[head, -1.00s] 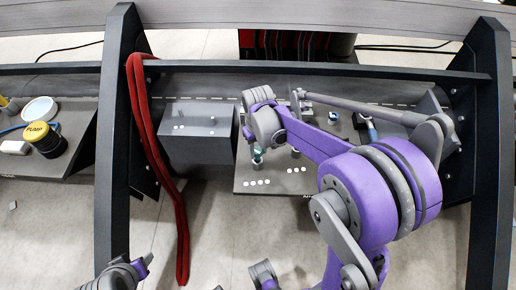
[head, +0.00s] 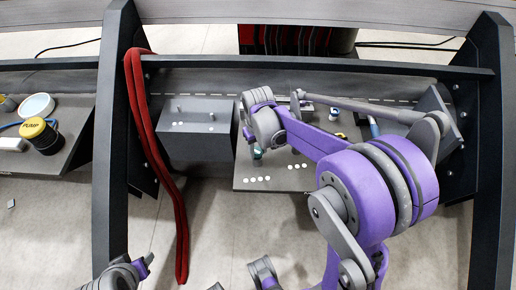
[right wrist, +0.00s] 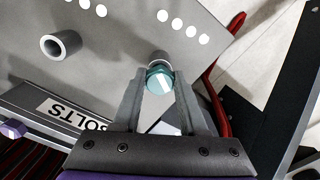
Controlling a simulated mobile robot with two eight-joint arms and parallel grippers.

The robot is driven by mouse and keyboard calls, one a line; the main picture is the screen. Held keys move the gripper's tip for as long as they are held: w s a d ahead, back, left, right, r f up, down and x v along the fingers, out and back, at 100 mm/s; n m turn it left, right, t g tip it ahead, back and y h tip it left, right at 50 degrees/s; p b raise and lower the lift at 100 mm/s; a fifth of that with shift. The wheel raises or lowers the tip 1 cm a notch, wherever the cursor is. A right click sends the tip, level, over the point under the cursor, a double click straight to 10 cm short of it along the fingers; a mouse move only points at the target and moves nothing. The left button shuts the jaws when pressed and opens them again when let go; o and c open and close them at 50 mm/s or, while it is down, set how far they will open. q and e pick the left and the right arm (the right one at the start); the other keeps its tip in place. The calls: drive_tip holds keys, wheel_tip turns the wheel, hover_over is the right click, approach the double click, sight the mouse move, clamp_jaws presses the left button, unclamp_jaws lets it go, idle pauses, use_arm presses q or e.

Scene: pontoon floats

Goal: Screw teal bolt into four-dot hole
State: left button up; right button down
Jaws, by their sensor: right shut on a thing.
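The teal bolt (right wrist: 160,78) is between the fingers of my right gripper (right wrist: 158,84), which is shut on it. Its head sits right at the mouth of a grey tube-like hole (right wrist: 157,58) beside the row of four white dots (right wrist: 184,27). How deep the bolt sits in the hole cannot be told. In the head view, a bit of the teal bolt (head: 257,154) shows under my right gripper (head: 257,146), over the grey board (head: 245,187). My left gripper (head: 146,266) is low at the left edge of the work area, away from the board; its fingers are unclear.
Another empty hole (right wrist: 60,45) stands beside a row of three dots (head: 297,167). A grey box (head: 195,150) with pegs is left of the board. A red hose (head: 160,150) hangs along the left post. A PUMP jar (head: 41,135) stands on the far-left shelf.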

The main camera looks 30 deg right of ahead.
sight(258, 151)
drive_tip(key=shift+f+b, duration=0.45)
drive_tip(key=shift+f, duration=0.25)
drive_tip(key=shift+c, duration=1.8)
unclamp_jaws()
drive_tip(key=shift+r, duration=0.1)
wheel_tip(258, 151, up, 11)
drive_tip(key=p, duration=0.1)
drive_tip(key=shift+p, duration=0.3)
drive_tip(key=s+a+r+t+p, duration=0.2)
drive_tip(key=s+a+p, duration=0.1)
drive_tip(key=s, duration=0.4)
drive_tip(key=s+a+r+t+p, duration=0.2)
drive_tip(key=s+a+t+p, duration=0.1)
drive_tip(key=s, duration=0.5)
drive_tip(key=shift+a+p, duration=0.4)
drive_tip(key=shift+p, duration=0.1)
